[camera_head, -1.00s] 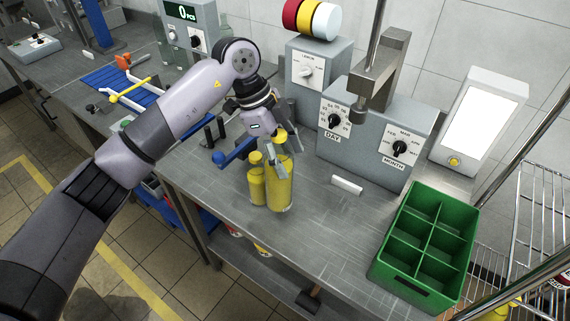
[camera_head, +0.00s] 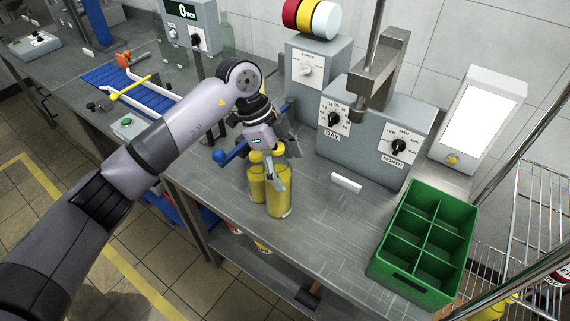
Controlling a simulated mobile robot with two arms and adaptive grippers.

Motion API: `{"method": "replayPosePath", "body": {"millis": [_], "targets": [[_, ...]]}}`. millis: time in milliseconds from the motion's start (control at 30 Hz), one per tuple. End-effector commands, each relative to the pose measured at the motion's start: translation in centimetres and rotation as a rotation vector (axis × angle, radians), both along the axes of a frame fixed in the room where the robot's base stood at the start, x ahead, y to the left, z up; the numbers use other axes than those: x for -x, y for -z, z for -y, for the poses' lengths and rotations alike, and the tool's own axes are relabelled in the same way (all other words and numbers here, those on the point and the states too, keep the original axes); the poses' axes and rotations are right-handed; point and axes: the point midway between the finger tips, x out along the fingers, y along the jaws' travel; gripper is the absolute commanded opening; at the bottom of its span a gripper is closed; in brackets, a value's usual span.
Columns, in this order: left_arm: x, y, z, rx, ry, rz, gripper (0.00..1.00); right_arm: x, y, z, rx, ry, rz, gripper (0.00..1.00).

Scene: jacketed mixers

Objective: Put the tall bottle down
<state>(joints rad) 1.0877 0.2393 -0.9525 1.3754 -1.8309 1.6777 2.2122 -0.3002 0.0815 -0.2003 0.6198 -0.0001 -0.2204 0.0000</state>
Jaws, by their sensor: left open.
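The tall yellow bottle (camera_head: 280,199) stands upright on the grey steel worktop (camera_head: 325,235), near its front edge. A shorter yellow bottle (camera_head: 257,183) stands close to its left; I cannot tell whether they touch. My left gripper (camera_head: 284,166) is open above and around the top of the tall bottle. One finger hangs in front of the bottle's upper part, and the other is spread to the back right. The gripper hides part of the bottle's top. My right gripper is not in view.
A green crate with compartments (camera_head: 408,280) stands at the right. A grey box with DAY and MONTH dials (camera_head: 365,150) stands behind, with a small white block (camera_head: 346,183) before it. A blue-handled lever (camera_head: 232,153) is just left of the gripper. The worktop between bottles and crate is clear.

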Motion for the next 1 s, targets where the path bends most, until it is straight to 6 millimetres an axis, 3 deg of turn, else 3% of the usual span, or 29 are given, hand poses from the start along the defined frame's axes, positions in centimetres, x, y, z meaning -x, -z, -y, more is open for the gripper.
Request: {"method": "replayPosePath", "body": {"millis": [267, 700, 1000], "targets": [[-0.3, -1.3, -0.5, 0.002, -0.001, 0.006, 0.74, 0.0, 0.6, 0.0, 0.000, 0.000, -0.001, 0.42], [-1.3, -9.2, -3.7, 0.000, -0.001, 0.003, 0.74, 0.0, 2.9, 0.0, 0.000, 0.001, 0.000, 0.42], [-1.4, -11.2, -4.4, 0.000, 0.000, 0.000, 0.74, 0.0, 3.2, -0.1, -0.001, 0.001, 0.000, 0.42]]}}
